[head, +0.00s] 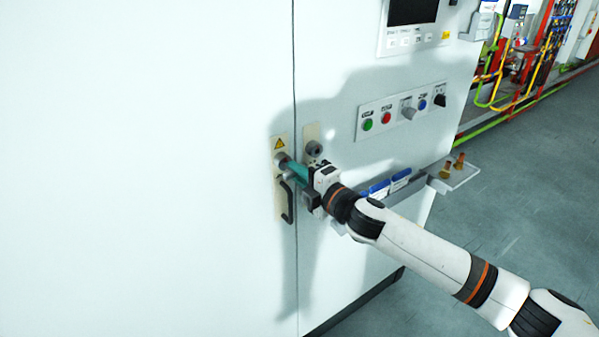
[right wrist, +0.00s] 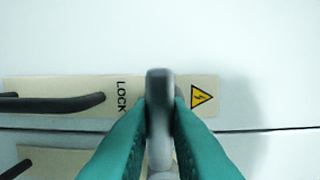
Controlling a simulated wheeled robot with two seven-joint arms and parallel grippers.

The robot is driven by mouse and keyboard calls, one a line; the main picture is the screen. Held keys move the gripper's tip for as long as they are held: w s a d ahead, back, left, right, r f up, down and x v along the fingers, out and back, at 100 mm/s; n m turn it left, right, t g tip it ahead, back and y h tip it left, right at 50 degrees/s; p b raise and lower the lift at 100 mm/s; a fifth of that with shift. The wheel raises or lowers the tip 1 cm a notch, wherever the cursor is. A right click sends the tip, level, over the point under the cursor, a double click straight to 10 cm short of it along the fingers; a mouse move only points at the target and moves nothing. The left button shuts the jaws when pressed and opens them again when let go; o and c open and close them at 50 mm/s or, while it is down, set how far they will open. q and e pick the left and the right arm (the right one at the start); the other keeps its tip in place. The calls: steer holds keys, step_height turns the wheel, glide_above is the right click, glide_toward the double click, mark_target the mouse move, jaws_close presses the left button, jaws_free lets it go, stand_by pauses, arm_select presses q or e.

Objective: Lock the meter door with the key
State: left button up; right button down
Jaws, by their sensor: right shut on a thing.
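The white meter door (head: 150,180) is closed flush against the cabinet along a vertical seam. A beige lock plate (head: 279,145) with a yellow warning triangle sits at its edge, with a black handle (head: 288,205) below. My right gripper (head: 293,172) reaches the plate with teal fingers. In the right wrist view the fingers are shut on a grey metal piece, seemingly the key (right wrist: 160,105), between the word LOCK (right wrist: 121,96) and the warning triangle (right wrist: 201,97). The keyhole is hidden, so I cannot tell how deep the key sits. My left gripper is out of view.
A button panel (head: 402,110) is above my arm. A small shelf (head: 462,176) with brass-coloured pieces juts out at right. Floor is clear at right.

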steer(key=shift+s+a+f, duration=0.2)
steer(key=shift+a+f, duration=0.05)
steer(key=shift+f, duration=0.1)
steer(key=c, duration=1.5)
jaws_free()
steer(key=shift+a, duration=0.1)
steer(key=shift+o, duration=0.9)
steer(key=shift+w+a+r, duration=0.1)
steer(key=shift+w+a, duration=0.1)
